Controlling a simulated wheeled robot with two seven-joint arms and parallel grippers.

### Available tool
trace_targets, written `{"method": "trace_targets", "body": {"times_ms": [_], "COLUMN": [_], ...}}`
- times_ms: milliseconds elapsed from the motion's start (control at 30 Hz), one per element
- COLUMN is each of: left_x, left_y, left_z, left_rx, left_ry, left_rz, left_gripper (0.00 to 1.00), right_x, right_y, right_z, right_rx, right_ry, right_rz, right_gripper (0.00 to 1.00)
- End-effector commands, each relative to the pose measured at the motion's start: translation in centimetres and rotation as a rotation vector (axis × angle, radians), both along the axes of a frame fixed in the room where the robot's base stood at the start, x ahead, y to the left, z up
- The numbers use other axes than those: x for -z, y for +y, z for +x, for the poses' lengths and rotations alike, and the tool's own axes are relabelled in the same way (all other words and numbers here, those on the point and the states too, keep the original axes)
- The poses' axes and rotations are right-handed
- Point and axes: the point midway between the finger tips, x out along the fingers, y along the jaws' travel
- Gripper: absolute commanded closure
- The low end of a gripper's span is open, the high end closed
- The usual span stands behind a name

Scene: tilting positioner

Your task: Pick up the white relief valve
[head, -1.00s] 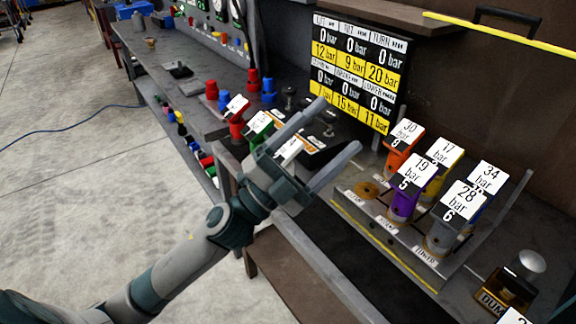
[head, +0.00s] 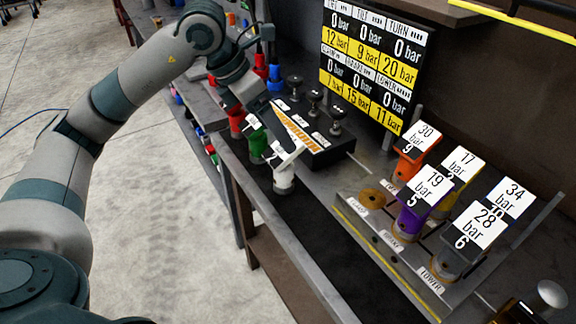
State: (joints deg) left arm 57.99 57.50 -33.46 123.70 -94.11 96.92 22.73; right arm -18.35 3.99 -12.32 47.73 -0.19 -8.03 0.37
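The white relief valve (head: 284,178) stands upright at the end of a row on the bench's near edge, with a white tag on top. Its body is in plain view. My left gripper (head: 268,82) is above and behind it, over the red and green valves and the black box. The fingers look apart with nothing between them, though the hand is seen at a steep angle. It does not appear to touch the white valve. My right gripper is not in view.
A green valve (head: 257,147) and a red valve (head: 236,122) stand beside the white one. A black box with knobs (head: 322,148) is close behind. A rack (head: 372,232) holds several tagged valves at right. A pressure board (head: 370,65) stands behind. The dark strip in front is clear.

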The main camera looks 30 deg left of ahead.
Motion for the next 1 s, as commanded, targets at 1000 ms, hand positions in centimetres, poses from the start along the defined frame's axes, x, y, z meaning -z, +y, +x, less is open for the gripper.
{"method": "trace_targets", "body": {"times_ms": [1000], "left_x": [3.8], "left_y": [2.7], "left_z": [1.8], "left_rx": [-0.072], "left_ry": [0.002], "left_rz": [0.113], "left_gripper": [0.25], "right_x": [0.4], "right_y": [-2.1], "right_z": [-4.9], "right_rx": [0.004], "right_ry": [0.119], "right_rz": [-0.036], "right_gripper": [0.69]}}
